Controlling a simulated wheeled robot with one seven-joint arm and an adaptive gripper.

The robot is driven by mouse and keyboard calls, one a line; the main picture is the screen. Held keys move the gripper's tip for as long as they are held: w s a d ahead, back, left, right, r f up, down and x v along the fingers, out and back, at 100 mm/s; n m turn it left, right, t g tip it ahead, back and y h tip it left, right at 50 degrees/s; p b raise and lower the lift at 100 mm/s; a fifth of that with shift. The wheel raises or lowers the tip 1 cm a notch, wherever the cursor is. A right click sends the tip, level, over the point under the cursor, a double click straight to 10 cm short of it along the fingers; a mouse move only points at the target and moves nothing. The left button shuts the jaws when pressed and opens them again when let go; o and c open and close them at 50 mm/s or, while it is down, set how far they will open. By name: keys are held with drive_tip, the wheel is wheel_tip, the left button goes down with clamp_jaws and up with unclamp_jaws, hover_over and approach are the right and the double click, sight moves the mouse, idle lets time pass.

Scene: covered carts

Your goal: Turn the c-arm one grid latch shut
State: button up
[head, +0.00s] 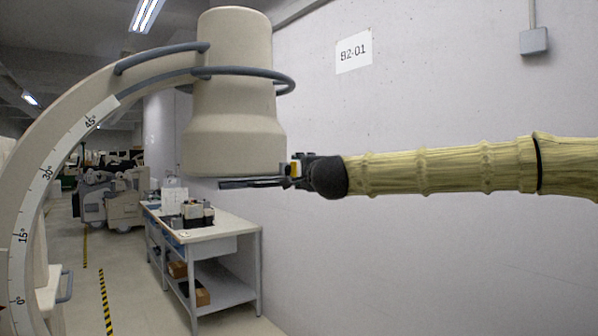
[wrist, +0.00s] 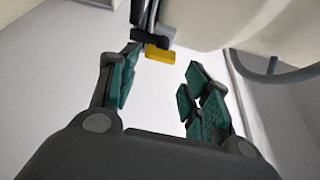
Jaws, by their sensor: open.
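The c-arm (head: 26,205) curves up the left of the head view and carries a large beige housing (head: 235,110). In the wrist view the grid latch shows as a dark lever with a yellow end (wrist: 160,54), beside the pale housing (wrist: 215,20). A small yellow piece (head: 295,169) shows by the housing's lower right edge in the head view, probably the same latch. Contact cannot be told.
Blue-grey rails (head: 245,73) ring the housing. A grey wall (head: 440,95) stands behind my arm. A workbench (head: 237,222) with equipment stands below and beyond. Covered carts (head: 115,195) are farther back. The floor around the striped tape (head: 104,300) is clear.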

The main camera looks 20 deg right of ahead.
drive_tip(key=s, duration=0.6)
idle(0.4)
